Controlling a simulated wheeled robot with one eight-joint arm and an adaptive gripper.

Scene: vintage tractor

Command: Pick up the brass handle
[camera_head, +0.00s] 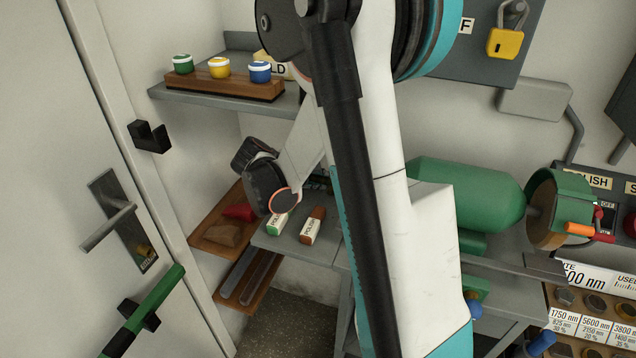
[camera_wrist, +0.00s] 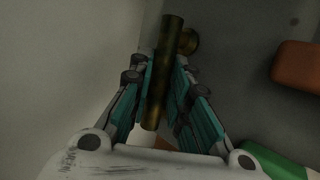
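The brass handle (camera_wrist: 170,62) is a dark gold bar with a round knob at its far right end, in the wrist view. It lies between the two fingers of my gripper (camera_wrist: 167,72), whose teal pads come close in against both sides near the tips. The gripper looks shut on it, though dim light hides the exact contact. In the head view my gripper (camera_head: 270,190) is at the left end of the grey bench top, and the brass handle cannot be made out there.
A green polish bar (camera_head: 279,219) and a brown polish bar (camera_head: 313,226) lie on the grey bench beside my gripper. A brown tray (camera_head: 207,245) holds a red piece to the left. A shelf (camera_head: 228,101) with small jars is above; a green machine (camera_head: 465,195) stands to the right.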

